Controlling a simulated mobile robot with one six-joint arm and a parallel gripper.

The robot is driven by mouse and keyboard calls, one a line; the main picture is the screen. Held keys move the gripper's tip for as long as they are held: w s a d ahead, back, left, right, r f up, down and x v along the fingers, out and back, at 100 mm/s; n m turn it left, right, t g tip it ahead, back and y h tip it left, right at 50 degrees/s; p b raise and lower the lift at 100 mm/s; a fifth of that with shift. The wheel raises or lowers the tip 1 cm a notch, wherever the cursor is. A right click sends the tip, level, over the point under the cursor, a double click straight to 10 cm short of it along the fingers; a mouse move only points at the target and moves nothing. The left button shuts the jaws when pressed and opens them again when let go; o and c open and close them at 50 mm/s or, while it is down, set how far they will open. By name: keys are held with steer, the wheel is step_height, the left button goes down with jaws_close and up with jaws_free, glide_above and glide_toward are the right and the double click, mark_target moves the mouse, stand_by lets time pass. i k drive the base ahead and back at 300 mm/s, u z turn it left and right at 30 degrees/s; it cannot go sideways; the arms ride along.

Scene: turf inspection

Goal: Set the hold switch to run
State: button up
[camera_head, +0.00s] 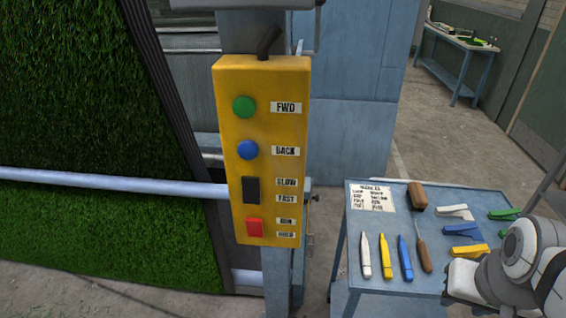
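A yellow control box (270,180) hangs upright on a blue-grey post. Its lowest control is a red switch (254,228), beside two small labels (286,228) that seem to read RUN above and HOLD below. I cannot tell which way the red switch is tipped. Above it are a black SLOW/FAST switch (251,190), a blue BACK button (248,150) and a green FWD button (244,107). Part of my arm shows at the lower right, well apart from the box. I cannot make out my gripper's fingers.
A blue table (440,293) at the right holds several coloured tools, a brown-handled brush (417,196) and a printed sheet (372,198). Green turf (80,100) and a pale horizontal bar (110,181) are on the left. A workbench (450,45) stands far back.

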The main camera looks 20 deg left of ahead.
mark_target(255, 225)
steer(key=u, duration=1.75)
steer(key=k, duration=0.45)
steer(key=z, duration=0.25)
steer(key=i, duration=0.5)
steer(key=u, duration=0.05)
